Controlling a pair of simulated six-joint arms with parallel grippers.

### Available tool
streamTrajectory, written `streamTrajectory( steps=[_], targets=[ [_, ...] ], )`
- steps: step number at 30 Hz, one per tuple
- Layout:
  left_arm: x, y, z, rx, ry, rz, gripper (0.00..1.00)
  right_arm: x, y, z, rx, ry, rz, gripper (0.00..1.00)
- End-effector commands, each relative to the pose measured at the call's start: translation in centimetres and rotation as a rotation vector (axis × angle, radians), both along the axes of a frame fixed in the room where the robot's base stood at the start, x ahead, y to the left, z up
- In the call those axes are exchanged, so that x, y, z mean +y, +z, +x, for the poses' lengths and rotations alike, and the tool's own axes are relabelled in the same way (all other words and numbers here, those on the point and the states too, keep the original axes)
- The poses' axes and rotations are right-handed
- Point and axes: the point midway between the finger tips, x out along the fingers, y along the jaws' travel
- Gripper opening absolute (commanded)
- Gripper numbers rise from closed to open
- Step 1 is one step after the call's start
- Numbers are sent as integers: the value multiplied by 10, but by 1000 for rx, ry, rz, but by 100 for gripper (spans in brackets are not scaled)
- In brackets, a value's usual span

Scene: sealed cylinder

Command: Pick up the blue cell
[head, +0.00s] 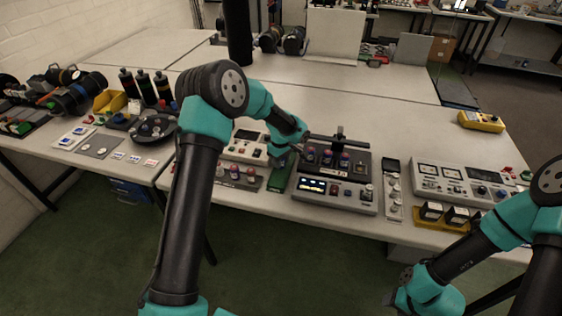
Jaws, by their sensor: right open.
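A dark block (359,172) on the bench holds a short row of small upright cells. A cell with a purple-blue top (344,160) stands at the right of this row; its exact colour is hard to tell at this size. Another cell (327,157) stands in the middle, and one (310,153) at the left, close to my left gripper. My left gripper (299,148) is over the left end of the block; its fingers are too small to tell open from shut. My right gripper (392,299) is open at the bottom, in front of the bench and far from the cells.
A meter unit with a lit display (318,186) stands in front of the block. A panel with several coloured cells or knobs (238,178) lies to the left. A narrow switch strip (393,188) and a large instrument (455,182) stand to the right.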

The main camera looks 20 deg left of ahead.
Motion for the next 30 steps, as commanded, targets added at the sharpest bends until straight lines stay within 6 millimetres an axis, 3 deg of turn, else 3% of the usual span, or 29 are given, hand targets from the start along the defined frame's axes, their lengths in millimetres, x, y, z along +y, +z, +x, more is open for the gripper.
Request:
streamTrajectory(
  steps=[7,17,28,30],
  targets=[
    [0,0,0,0,0,0,11,0,0,0,0,0,0,50],
    [0,3,0,-1,0,0,10,0,0,0,0,0,0,50],
    [0,39,0,-3,0,0,10,0,0,0,0,0,0,50],
    [-4,37,-9,2,-1,1,10,0,0,0,0,0,0,50]
  ],
)
